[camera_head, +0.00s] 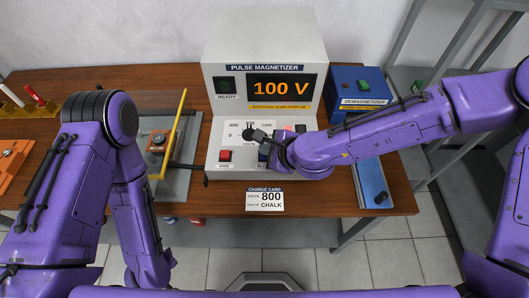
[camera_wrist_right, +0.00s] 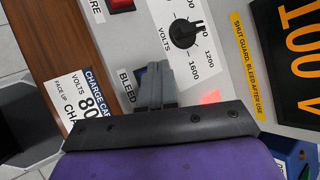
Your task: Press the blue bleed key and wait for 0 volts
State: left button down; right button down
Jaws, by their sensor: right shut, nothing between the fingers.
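The pulse magnetizer (camera_head: 222,60) stands at the back of the table, and its orange display (camera_head: 282,87) reads 100 V. The blue bleed key (camera_head: 263,155) is on its front panel, mostly hidden by my right gripper (camera_head: 268,142). In the right wrist view a sliver of the blue bleed key (camera_wrist_right: 139,76) shows by the BLEED label, beside the fingertips of my right gripper (camera_wrist_right: 158,70). My right gripper is shut and empty, with its fingertips over the key. I cannot tell whether they press it. My left gripper is out of sight.
A black volts knob (camera_wrist_right: 184,33) sits near the fingers. A red FIRE key (camera_head: 225,155) is left of the bleed key. The blue demagnetizer (camera_head: 345,85) is at right. A yellow-edged guard (camera_head: 170,130) stands at left. A charge card (camera_head: 265,199) reads 800, chalk.

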jog(key=shift+f, duration=0.3)
jog(key=shift+r, duration=0.1)
dwell(0.3)
jog(key=shift+r+p, duration=0.8)
jog(key=shift+r, duration=0.1)
notch_tip(320, 180, up, 5)
jog(key=p, duration=0.5)
jog(key=shift+r, duration=0.1)
